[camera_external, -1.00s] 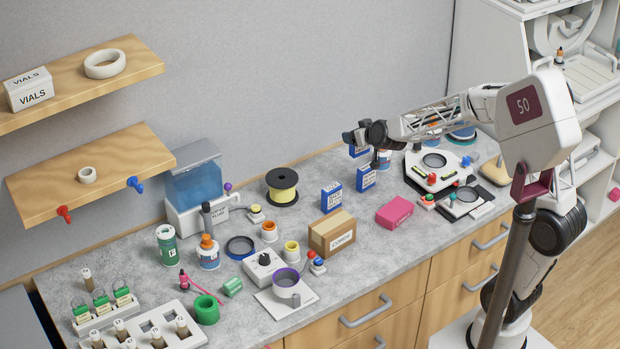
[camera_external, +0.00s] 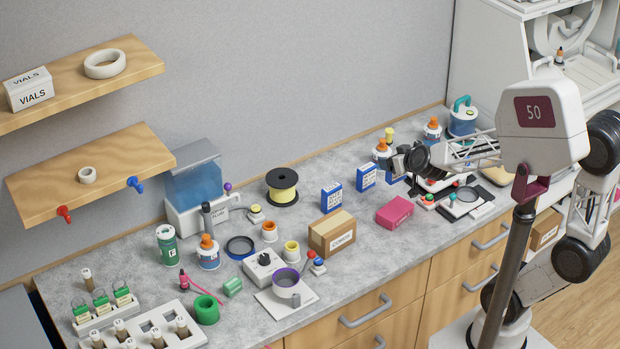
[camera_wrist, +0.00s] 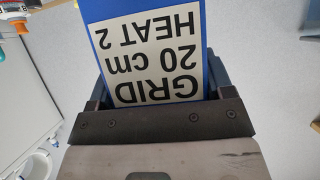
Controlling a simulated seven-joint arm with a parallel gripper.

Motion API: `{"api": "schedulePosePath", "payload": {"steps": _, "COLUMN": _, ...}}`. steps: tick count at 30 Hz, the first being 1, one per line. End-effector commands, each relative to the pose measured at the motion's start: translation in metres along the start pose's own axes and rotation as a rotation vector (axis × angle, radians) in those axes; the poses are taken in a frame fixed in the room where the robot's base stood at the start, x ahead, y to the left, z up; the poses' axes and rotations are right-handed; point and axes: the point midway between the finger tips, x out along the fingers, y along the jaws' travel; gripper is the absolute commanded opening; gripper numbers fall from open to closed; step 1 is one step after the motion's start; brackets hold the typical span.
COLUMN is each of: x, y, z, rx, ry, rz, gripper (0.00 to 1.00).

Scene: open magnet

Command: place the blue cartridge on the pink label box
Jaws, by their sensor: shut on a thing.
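The blue cartridge (camera_wrist: 155,50) fills the upper middle of the wrist view, its white label reading "GRID 20 cm HEAT 2" upside down. My gripper (camera_wrist: 155,95) is shut on it. In the external view my gripper (camera_external: 397,164) is over the back right of the counter, and a small blue part of the held cartridge (camera_external: 391,179) shows below it. The pink label box (camera_external: 395,212) lies on the counter, in front of and below my gripper, apart from it. Two similar blue cartridges stand upright on the counter, one at centre (camera_external: 331,197) and one nearer my gripper (camera_external: 366,177).
A cardboard box (camera_external: 332,234) stands left of the pink box. A white device with coloured knobs (camera_external: 437,185) and a ring-shaped magnifier (camera_external: 466,196) lie to the right. Orange-capped bottles (camera_external: 382,152) stand behind. Counter between the cardboard and pink boxes is clear.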

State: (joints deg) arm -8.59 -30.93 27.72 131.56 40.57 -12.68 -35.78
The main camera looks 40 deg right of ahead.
Motion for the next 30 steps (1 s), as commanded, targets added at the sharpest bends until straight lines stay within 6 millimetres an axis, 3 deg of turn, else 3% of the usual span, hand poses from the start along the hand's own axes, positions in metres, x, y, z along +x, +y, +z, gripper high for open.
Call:
{"api": "schedulePosePath", "payload": {"steps": 18, "x": -0.080, "y": 0.009, "z": 0.073, "rx": 0.001, "ry": -0.002, "rz": -0.006, "gripper": 0.49}}
{"api": "schedulePosePath", "payload": {"steps": 30, "x": -0.117, "y": 0.015, "z": 0.120, "rx": 0.001, "ry": -0.004, "rz": -0.010, "gripper": 0.49}}
